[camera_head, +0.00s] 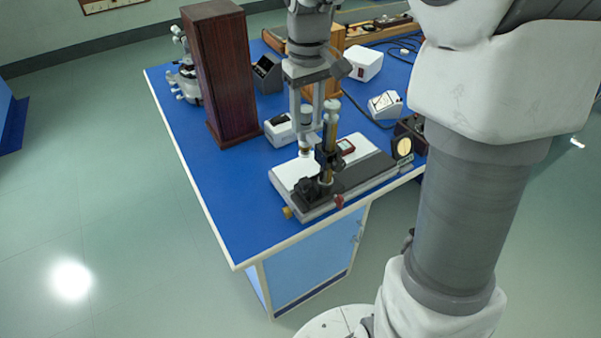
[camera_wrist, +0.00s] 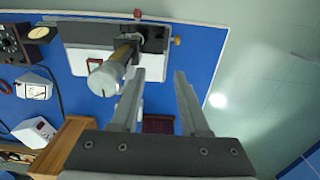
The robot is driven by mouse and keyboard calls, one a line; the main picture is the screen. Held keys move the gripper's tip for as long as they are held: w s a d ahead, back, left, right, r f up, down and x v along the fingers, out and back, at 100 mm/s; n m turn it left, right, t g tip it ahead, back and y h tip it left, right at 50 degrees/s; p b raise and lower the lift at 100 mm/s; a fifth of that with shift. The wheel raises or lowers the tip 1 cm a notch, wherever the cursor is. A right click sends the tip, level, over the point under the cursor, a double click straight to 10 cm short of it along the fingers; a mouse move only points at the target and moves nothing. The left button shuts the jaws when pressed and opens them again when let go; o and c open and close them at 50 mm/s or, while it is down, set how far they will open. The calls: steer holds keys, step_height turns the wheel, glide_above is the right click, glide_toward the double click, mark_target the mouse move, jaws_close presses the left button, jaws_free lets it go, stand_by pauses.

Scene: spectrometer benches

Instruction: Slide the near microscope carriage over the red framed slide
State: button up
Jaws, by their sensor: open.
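The near microscope carriage (camera_head: 328,150), dark with an upright brass and grey tube, sits on a white and dark bench base (camera_head: 371,178) at the table's front edge. The red framed slide (camera_head: 346,146) lies on the base just right of the tube. In the wrist view, the tube (camera_wrist: 110,75) points up at the camera, and part of the red frame (camera_wrist: 94,64) shows beside it. My gripper (camera_wrist: 159,74) is open and empty, fingers pointing down. In the head view it hangs left of the tube. The tube is outside the fingers, close to one of them.
A tall dark wooden box (camera_head: 221,75) stands at the left of the blue table (camera_head: 185,150). A white box (camera_head: 279,130) stands behind the bench. A white meter (camera_head: 385,104) and a round-dialled dark box (camera_head: 403,148) are at the right. The table's left front is clear.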

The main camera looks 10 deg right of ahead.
mark_target(305, 180)
steer(key=f+b, duration=0.2)
steer(key=f, duration=1.6)
steer(key=shift+w+f, duration=0.1)
steer(key=shift+w, duration=0.1)
jaws_close()
stand_by(0.8)
